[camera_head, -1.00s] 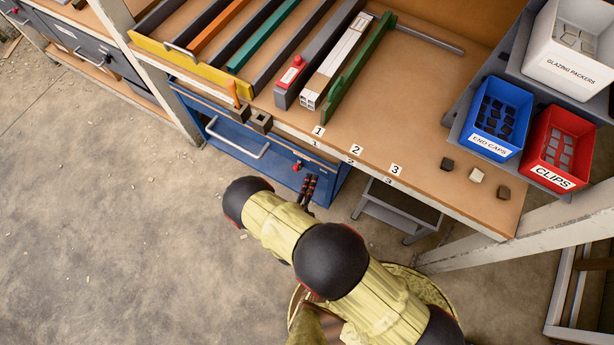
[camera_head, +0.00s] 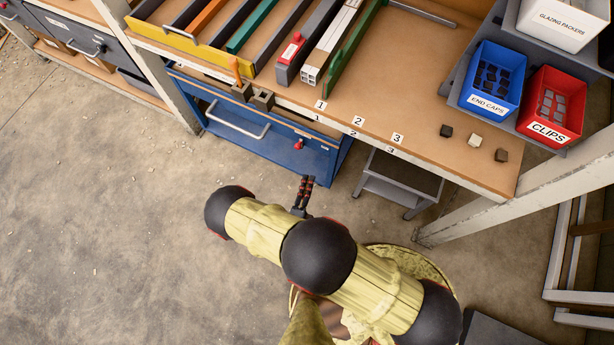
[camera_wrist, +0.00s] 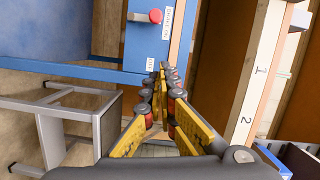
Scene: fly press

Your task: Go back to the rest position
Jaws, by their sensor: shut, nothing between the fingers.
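My gripper (camera_head: 305,186) is in front of the workbench, below the level of its top and apart from it, by the right part of the blue drawer unit. In the wrist view my gripper (camera_wrist: 163,68) has its fingertips together with nothing between them. The fly press itself (camera_head: 334,48) appears to be the long dark, white and green pieces on the bench, though I cannot make out a press for certain. My arm is folded over my base at the bottom of the head view.
The workbench (camera_head: 440,140) has labels 1, 2 and 3 on its edge and small blocks (camera_head: 474,141) at right. Below are a blue drawer unit (camera_head: 262,150), with a red knob (camera_wrist: 155,15), and a grey step stool (camera_head: 398,182). Floor (camera_head: 110,250) is clear at left.

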